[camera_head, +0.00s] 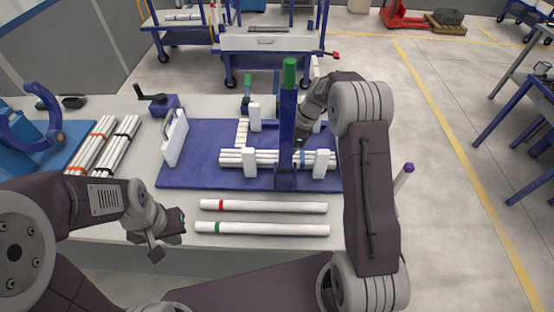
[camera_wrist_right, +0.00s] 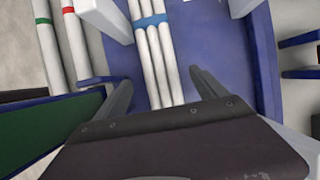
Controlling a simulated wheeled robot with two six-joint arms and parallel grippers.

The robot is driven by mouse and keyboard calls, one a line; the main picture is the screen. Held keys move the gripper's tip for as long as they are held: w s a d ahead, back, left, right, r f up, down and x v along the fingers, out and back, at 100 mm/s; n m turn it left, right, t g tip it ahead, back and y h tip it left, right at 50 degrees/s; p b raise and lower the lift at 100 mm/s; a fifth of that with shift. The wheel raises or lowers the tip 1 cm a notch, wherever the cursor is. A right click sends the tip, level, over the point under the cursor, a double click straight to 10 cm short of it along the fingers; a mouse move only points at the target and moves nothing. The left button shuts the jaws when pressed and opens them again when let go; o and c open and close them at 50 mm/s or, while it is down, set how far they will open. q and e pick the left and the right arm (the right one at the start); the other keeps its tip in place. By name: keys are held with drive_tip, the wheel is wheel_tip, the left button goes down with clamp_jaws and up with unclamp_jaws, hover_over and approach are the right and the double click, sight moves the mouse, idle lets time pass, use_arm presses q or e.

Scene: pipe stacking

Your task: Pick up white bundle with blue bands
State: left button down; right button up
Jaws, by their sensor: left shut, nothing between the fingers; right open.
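The white bundle with a blue band lies across the blue fixture plate (camera_head: 200,150). In the head view its white pipes (camera_head: 232,158) show left of the dark blue post, and the blue band shows just right of the post. The right wrist view shows the bundle (camera_wrist_right: 155,55) with its blue band (camera_wrist_right: 150,20). My right gripper (camera_wrist_right: 160,85) is open, with one finger on each side of the bundle. In the head view its fingers are mostly hidden behind the post. My left gripper (camera_head: 165,238) is shut and empty over the table's front left.
A red-banded pipe (camera_head: 265,206) and a green-banded pipe (camera_head: 265,229) lie in front of the plate. White brackets (camera_head: 250,163) flank the bundle. The blue post (camera_head: 287,125) with a green top stands close to my right arm. Orange-banded and black-banded bundles (camera_head: 115,145) lie at left.

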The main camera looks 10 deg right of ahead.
sight(277, 155)
drive_tip(key=x, duration=0.5)
drive_tip(key=shift+w+a+r, duration=0.1)
clamp_jaws()
drive_tip(key=shift+r, duration=0.1)
